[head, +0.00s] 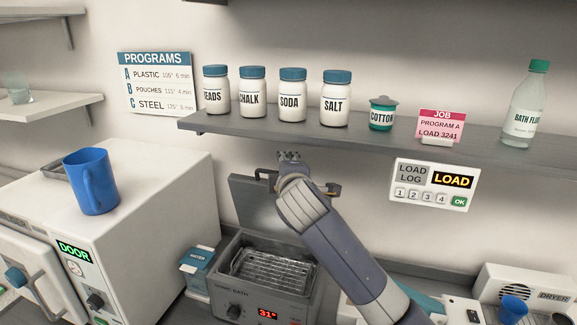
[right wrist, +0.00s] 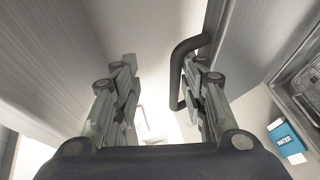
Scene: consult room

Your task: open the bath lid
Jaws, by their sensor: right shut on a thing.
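The grey sonic bath (head: 238,290) stands on the counter, its display reading 31°. Its lid (head: 250,205) stands raised and steep at the back, so the wire basket (head: 278,268) inside shows. My right arm reaches up across the front of the lid, and my right gripper (head: 289,158) is at its upper edge, shut on the dark lid handle (head: 264,174). In the right wrist view the handle (right wrist: 180,72) runs by the right-hand finger of my gripper (right wrist: 160,100); the contact is partly hidden. My left gripper is not in view.
A shelf (head: 400,140) with jars and a bath fluid bottle (head: 527,105) hangs just above the lid. A white machine (head: 150,190) with a blue mug (head: 90,182) stands left. A water carton (head: 198,270) sits beside the bath. A dryer (head: 535,290) is right.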

